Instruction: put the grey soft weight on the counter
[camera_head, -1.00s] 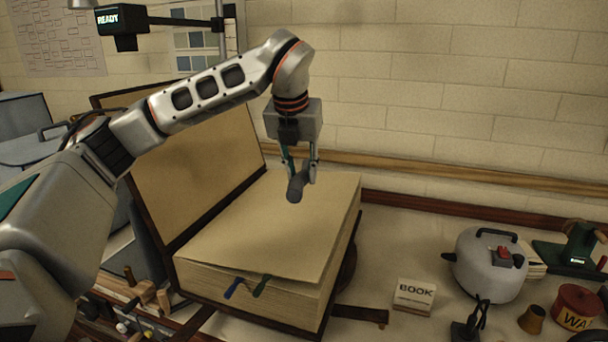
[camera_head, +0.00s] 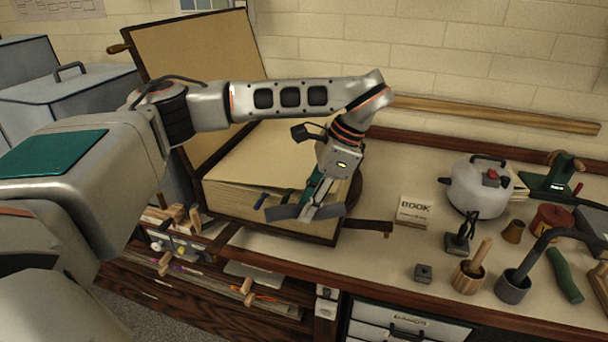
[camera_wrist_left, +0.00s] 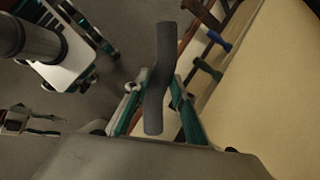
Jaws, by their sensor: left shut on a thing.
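My left gripper (camera_head: 312,208) is shut on the grey soft weight (camera_head: 285,212), a short limp roll that sticks out on both sides of the fingers. In the head view it hangs in front of the front edge of the big open book (camera_head: 235,195). In the left wrist view the weight (camera_wrist_left: 158,85) lies between the teal fingers, slightly bent, with the floor beneath it and the book at the right. The counter (camera_head: 385,265) has bare surface right of the book. What looks like my right gripper (camera_wrist_left: 40,124) shows small and dim in the wrist view.
A BOOK card (camera_head: 413,210) stands right of the book.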

